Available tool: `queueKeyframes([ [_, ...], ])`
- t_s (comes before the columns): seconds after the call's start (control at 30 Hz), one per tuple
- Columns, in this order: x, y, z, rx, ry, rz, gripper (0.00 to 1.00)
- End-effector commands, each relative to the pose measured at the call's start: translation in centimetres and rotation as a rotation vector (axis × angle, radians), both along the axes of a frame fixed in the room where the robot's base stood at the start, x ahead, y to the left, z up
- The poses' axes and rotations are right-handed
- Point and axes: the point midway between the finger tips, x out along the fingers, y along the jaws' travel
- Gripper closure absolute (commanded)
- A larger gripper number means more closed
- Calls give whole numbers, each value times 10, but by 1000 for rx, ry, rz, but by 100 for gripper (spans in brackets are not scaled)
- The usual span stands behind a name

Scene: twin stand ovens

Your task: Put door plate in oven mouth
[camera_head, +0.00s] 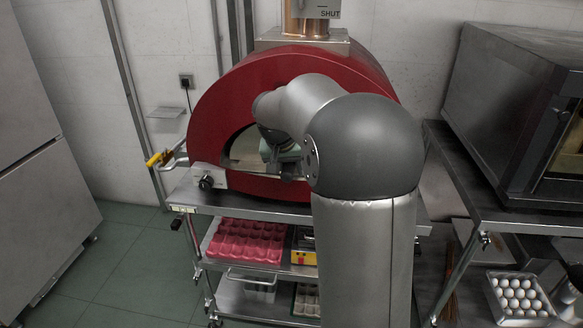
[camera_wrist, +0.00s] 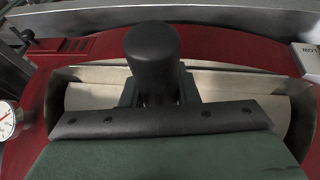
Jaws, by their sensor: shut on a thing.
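The oven mouth (camera_head: 246,147) is an arched opening in the front of the red oven (camera_head: 230,99). My gripper (camera_head: 286,165) is right at this mouth, partly covered by my arm. In the wrist view, my dark fingers (camera_wrist: 157,92) are shut on a thick black handle (camera_wrist: 152,52), which I take as the door plate's handle. A beige surface (camera_wrist: 232,92) shows behind it, inside the red surround. I cannot tell how much of it is plate and how much is oven interior, nor whether the plate is seated.
The oven stands on a steel cart (camera_head: 240,207) with a red egg tray (camera_head: 246,243) below. A yellow-handled tool (camera_head: 158,158) sticks out at left. A dark oven (camera_head: 515,105) stands on a table at right, with white eggs (camera_head: 519,296) underneath. Open floor lies at left.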

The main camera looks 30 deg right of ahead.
Motion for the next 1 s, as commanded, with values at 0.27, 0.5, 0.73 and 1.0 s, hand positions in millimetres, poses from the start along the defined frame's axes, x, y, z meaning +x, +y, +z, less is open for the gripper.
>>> queueKeyframes([
  [0.27, 1, 0, 1, -1, -4, 0, 100],
  [0.5, 0, 0, 0, 0, -2, 1, 47],
  [0.73, -1, 2, 2, 0, 1, 1, 47],
  [1.0, -11, 18, 46, -1, -5, 2, 47],
])
